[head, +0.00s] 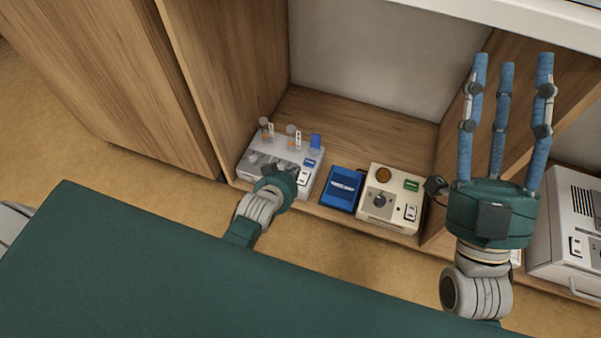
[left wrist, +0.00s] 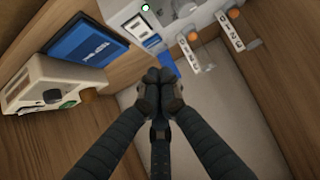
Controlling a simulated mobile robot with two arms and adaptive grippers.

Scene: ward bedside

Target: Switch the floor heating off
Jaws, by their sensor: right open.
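A pale grey box (head: 240,172) stands on the left of the low shelf. It has two orange-topped valves with white tags, a blue part, a blue label and a small switch panel (head: 303,177). The valves also show in the left wrist view (left wrist: 191,37). A cream box (head: 366,212) at right has a dark knob, a brown disc, a green label and a switch panel (head: 411,212). I cannot read which one is the floor heating. My left gripper (left wrist: 160,78) is shut and empty, over the grey box's front. My right gripper (head: 511,62) is open and empty, fingers spread upward.
A blue box (head: 342,188) lies between the two boxes. Wooden walls (head: 218,80) bound the shelf bay on both sides. A white machine (head: 570,240) stands at far right. The shelf floor (head: 355,130) behind the boxes is clear.

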